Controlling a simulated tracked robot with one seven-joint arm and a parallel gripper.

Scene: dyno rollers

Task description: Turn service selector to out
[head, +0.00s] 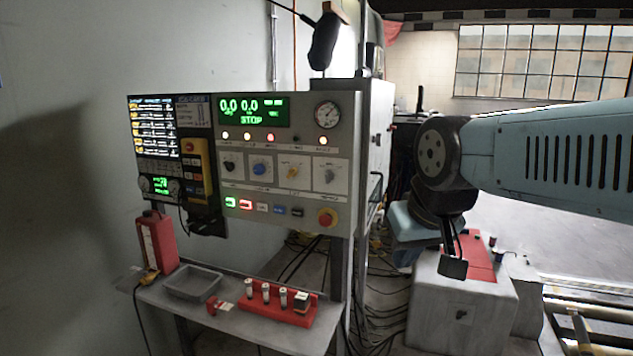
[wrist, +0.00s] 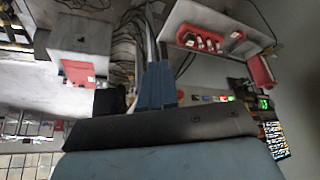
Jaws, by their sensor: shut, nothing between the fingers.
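The control panel (head: 290,150) stands left of centre in the head view. It carries a row of rotary knobs on white plates: a black knob (head: 229,164), a blue knob (head: 260,168), a yellow knob (head: 294,172) and a grey knob (head: 329,176). Their labels are too small to read, so I cannot tell which is the service selector or its setting. My gripper (wrist: 156,80) is shut and empty, low in the wrist view. In the head view my arm's hand end hangs right of the panel, well apart from the knobs; its fingertips are unclear there.
A red emergency button (head: 327,217) and lit push buttons sit below the knobs. A pale block (head: 462,305) stands beneath my arm. Cables lie on the floor.

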